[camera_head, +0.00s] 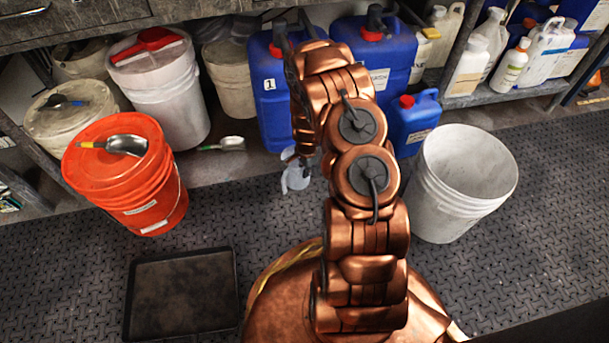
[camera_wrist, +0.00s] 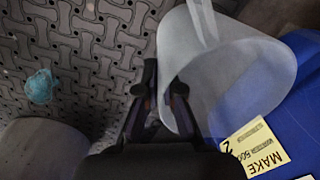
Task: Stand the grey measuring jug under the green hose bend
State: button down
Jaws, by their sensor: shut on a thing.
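The grey measuring jug (camera_head: 294,179) is small and partly hidden behind my arm in the head view, in front of the blue canisters. In the wrist view the jug (camera_wrist: 228,85) is large, pale and translucent, with its open mouth visible. My gripper (camera_wrist: 164,88) is shut on the jug's near wall, one dark finger on either side. In the head view my gripper (camera_head: 302,158) is mostly hidden by my copper arm. Whether the jug touches the floor is unclear. I cannot make out a green hose bend in either view.
Blue canisters (camera_head: 270,100) stand close behind the jug. An orange bucket (camera_head: 150,200) is at left, a white bucket (camera_head: 455,195) at right. A dark tray (camera_head: 182,295) lies front left. A teal scrap (camera_wrist: 40,86) lies on patterned floor. The floor between orange bucket and jug is clear.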

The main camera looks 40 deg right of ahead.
jog(key=shift+f, duration=0.7)
jog(key=shift+r, duration=0.1)
jog(key=c, duration=1.3)
grip_release()
